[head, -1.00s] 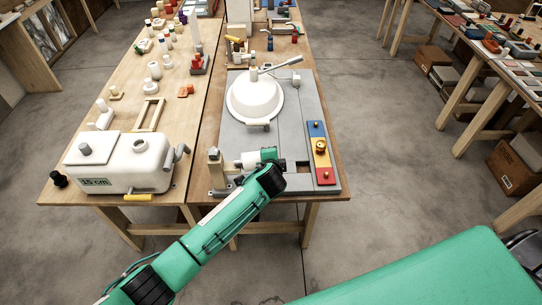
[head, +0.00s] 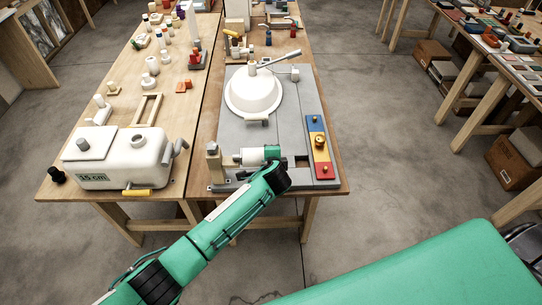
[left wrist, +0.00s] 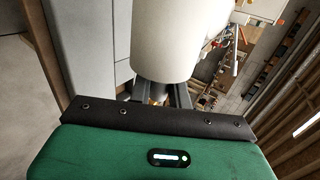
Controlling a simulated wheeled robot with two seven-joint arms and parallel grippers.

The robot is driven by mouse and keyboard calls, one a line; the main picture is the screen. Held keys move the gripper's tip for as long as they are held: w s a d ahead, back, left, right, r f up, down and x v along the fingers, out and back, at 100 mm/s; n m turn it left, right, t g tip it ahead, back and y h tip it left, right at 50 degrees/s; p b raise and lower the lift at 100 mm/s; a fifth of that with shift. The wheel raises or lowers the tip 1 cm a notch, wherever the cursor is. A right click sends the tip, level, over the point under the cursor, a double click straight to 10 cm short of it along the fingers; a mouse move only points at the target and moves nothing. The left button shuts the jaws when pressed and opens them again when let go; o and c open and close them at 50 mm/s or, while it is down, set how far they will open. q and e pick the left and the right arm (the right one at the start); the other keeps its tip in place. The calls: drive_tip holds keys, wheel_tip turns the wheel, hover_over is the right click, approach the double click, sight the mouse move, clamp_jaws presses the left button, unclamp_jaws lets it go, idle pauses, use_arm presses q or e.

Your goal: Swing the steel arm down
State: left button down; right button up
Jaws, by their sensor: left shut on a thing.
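My left gripper (head: 262,155) is at the near edge of the grey board. It is shut on a cream-white cylinder (head: 249,156) lying sideways. In the left wrist view this cylinder (left wrist: 165,40) is large and hides much of the fingertips (left wrist: 160,92). A grey bar (head: 222,187) lies at the board's near left, below the cylinder. My right gripper is not seen.
A wooden post (head: 212,151) stands left of the cylinder. A coloured strip with brass knobs (head: 320,148) is at the board's right. A white tank (head: 120,160) fills the near left table. Bare floor lies right of the bench.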

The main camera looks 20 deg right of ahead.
use_arm(q)
drive_tip(key=c, duration=1.3)
unclamp_jaws()
drive_tip(key=shift+f, duration=0.1)
drive_tip(key=shift+c, duration=0.2)
drive_tip(key=shift+s, duration=0.1)
drive_tip(key=b+v, duration=0.2)
drive_tip(key=v, duration=1.1)
drive_tip(key=shift+s+a, duration=0.15)
drive_tip(key=shift+s, duration=0.1)
